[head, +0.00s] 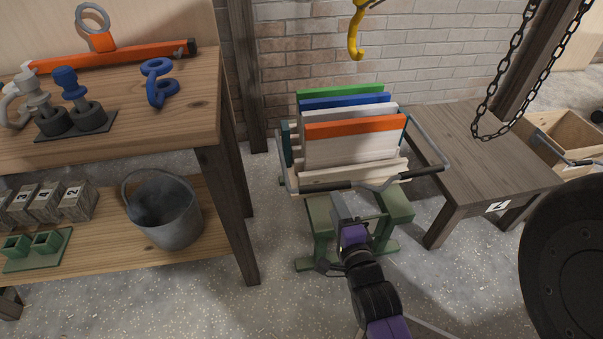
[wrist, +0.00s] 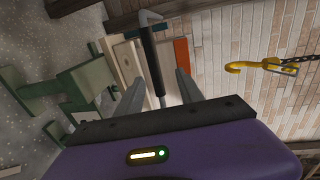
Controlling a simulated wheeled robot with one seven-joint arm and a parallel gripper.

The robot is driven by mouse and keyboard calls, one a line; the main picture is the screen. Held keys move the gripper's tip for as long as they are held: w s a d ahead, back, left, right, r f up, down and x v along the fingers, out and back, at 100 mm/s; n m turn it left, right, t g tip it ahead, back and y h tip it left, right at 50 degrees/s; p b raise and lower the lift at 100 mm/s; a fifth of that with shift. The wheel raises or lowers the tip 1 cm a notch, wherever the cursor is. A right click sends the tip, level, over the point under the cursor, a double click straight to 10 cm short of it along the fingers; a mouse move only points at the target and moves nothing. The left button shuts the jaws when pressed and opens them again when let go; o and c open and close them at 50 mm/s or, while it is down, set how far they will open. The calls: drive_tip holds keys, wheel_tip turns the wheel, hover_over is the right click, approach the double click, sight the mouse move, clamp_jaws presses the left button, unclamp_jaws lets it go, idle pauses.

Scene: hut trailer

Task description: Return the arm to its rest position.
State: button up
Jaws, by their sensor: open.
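My arm reaches up from the bottom of the head view, and my gripper (head: 345,207) is low in front of the green-legged stand with the rack of boards. In the wrist view my gripper (wrist: 158,92) has its two grey fingers apart. A black handle grip (wrist: 150,62) of the rack shows in the gap between the fingers; I cannot tell how near it is. In the head view this grip (head: 325,186) is just above my gripper. No object is held.
The rack holds coloured boards (head: 355,126). A workbench (head: 150,120) with a lower shelf and a metal bucket (head: 167,210) stands left. A low wooden table (head: 480,155) is right. A yellow hook (head: 356,30) and a chain (head: 500,90) hang above. A dark disc (head: 565,260) fills the lower right.

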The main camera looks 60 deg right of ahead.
drive_tip(key=shift+n, duration=0.3)
drive_tip(key=s+a+r+n+t+y, duration=0.1)
drive_tip(key=s+a+r+n+y, duration=0.25)
drive_tip(key=a+n, duration=0.5)
drive_tip(key=s+a+r+n+t+y, duration=0.2)
drive_tip(key=s+a+n+y, duration=0.25)
drive_tip(key=a+n, duration=0.45)
drive_tip(key=s+a+r+n+t+y, duration=0.1)
drive_tip(key=s+a+r+n+y, duration=0.25)
drive_tip(key=a+n, duration=0.5)
wheel_tip(320, 180, up, 24)
drive_tip(key=n+p, duration=0.1)
drive_tip(key=p, duration=2.3)
drive_tip(key=shift+d+r+y+p, duration=0.15)
drive_tip(key=shift+d+y+p, duration=0.2)
drive_tip(key=shift+d, duration=0.05)
drive_tip(key=shift+d, duration=0.1)
